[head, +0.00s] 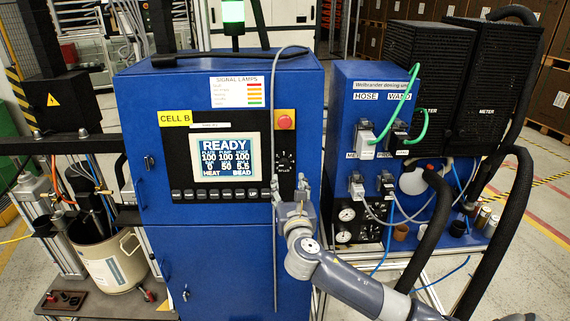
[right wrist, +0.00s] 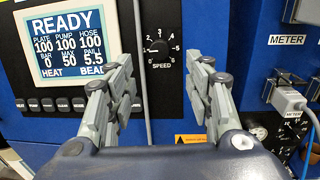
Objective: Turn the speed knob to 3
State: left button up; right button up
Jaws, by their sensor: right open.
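The speed knob (right wrist: 158,47) is a small black knob with a numbered white dial around it and the label SPEED below, in the right wrist view. In the head view the knob (head: 284,161) sits on the black panel right of the display, under the red button. Its exact setting is too small to read surely. My right gripper (right wrist: 163,75) is open and empty, its two fingers apart below and to either side of the knob, not visibly touching it. In the head view the right gripper (head: 297,195) is just below the knob. My left gripper is not in view.
The display (head: 225,158) reads READY, with a button row below. A grey vertical rod or cable (head: 275,240) runs close to the left of the knob. A red button (head: 284,122) is above. The hose and wand unit (head: 345,90) stands at right with cables and black hoses.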

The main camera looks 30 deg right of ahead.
aim_at(285, 166)
jog(key=p+x, duration=0.2)
jog(key=x, duration=0.5)
jog(key=shift+w+d, duration=0.15)
jog(key=shift+w, duration=0.1)
jog(key=shift+x, duration=0.95)
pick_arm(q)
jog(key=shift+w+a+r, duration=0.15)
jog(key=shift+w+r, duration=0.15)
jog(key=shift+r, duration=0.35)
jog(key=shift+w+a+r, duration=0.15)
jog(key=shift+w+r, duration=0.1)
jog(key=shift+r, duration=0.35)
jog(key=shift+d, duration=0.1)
pick_arm(e)
jog(key=c, duration=1.1)
